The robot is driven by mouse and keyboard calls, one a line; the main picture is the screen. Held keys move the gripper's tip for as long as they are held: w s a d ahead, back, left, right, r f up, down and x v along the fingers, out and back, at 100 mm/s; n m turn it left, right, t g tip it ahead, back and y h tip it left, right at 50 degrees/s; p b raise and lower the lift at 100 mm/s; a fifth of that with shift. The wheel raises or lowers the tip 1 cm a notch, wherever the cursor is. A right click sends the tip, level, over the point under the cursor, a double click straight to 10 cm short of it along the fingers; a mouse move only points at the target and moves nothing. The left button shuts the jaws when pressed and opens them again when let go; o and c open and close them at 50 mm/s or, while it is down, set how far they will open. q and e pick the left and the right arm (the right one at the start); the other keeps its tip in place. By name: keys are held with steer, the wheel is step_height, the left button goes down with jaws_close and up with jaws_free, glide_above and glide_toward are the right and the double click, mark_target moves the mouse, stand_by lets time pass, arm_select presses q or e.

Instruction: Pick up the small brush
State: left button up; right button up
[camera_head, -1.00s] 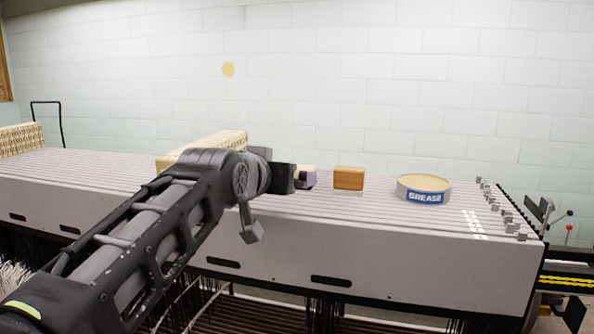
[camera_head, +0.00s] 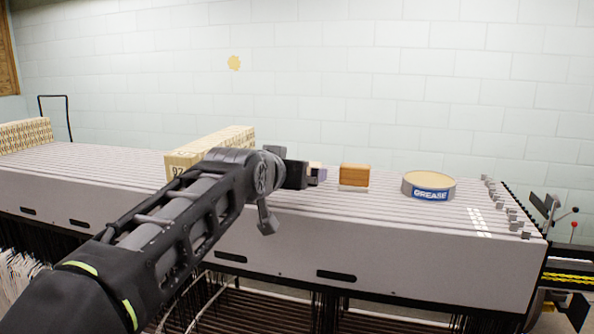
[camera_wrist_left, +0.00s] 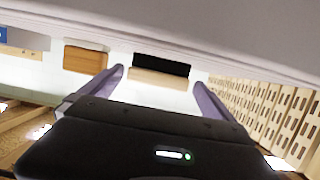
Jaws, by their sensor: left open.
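My left gripper (camera_head: 308,175) reaches in from the left over the ribbed grey top of the machine, its jaws open. In the left wrist view its two purple fingers (camera_wrist_left: 158,78) stand apart. A small brush-like piece with a black part and a tan wooden strip (camera_wrist_left: 158,77) shows in the gap between them; whether the fingers touch it I cannot tell. In the head view a small beige piece (camera_head: 315,165) shows just behind the fingertips, mostly hidden. My right gripper is in neither current view.
A brown wooden block (camera_head: 355,175) sits right of my gripper, with a grease tin (camera_head: 429,186) further right. A long patterned box (camera_head: 215,146) lies behind my left arm. Small metal pieces (camera_head: 505,210) line the right end. A white brick wall stands behind.

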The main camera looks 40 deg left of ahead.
arm_select(q)
steer(key=p+x, duration=0.1)
steer(key=x, duration=0.2)
steer(key=shift+w+a, duration=0.15)
steer(key=shift+w, duration=0.25)
steer(key=shift+w+f, duration=0.15)
steer(key=shift+w, duration=0.1)
steer(key=c, duration=1.1)
steer(key=shift+c, duration=0.2)
